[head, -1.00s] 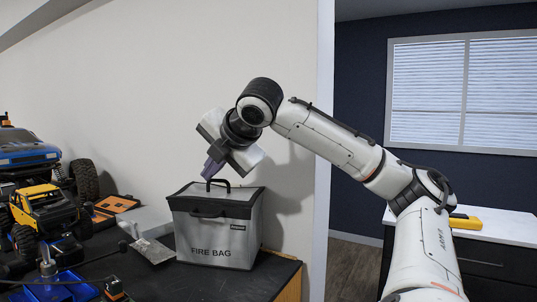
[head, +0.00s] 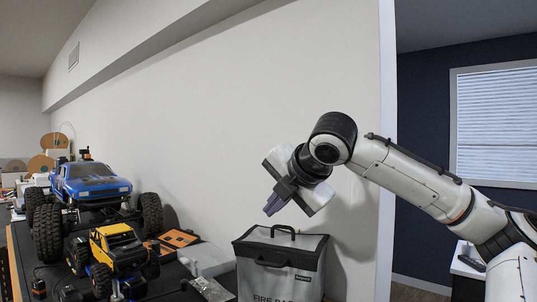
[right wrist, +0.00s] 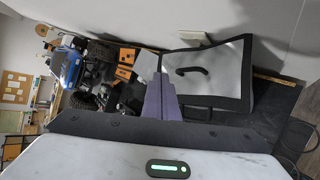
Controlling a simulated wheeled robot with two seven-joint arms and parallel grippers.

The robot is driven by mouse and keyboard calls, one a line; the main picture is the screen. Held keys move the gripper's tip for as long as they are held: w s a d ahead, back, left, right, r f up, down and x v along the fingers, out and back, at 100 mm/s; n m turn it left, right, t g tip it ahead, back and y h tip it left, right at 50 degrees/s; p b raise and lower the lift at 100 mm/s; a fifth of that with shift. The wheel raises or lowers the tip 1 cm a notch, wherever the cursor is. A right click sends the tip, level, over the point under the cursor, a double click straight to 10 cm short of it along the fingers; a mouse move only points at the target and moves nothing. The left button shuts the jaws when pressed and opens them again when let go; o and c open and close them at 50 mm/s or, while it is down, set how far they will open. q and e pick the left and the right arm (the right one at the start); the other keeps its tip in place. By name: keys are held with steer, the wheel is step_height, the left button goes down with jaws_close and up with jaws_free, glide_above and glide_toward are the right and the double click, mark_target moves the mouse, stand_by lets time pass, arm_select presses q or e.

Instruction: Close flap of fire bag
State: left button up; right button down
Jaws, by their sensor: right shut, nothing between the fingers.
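The fire bag (head: 285,283) is a grey box-shaped bag with black trim, standing on the dark bench against the wall. Its top flap (head: 308,243) lies down over the opening, with a black handle standing up on it. The flap also shows in the right wrist view (right wrist: 215,85), flat with its handle in the middle. My right gripper (head: 271,208) is shut and empty, its purple fingers a little above and left of the handle. The closed fingers also show in the right wrist view (right wrist: 158,88). My left gripper is not in view.
A blue truck (head: 92,185) and a yellow crawler (head: 117,250) stand on the bench to the left. An orange tray (head: 178,238) and a small clear packet (head: 212,289) lie between them and the bag. The wall is close behind.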

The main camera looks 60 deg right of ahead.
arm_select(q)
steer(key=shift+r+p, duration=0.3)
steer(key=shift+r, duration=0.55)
arm_select(e)
steer(key=s+a+r, duration=0.1)
steer(key=a+r, duration=0.4)
steer(key=r, duration=0.3)
steer(key=shift+a+r, duration=0.25)
steer(key=shift+r, duration=0.1)
steer(key=shift+s, duration=0.1)
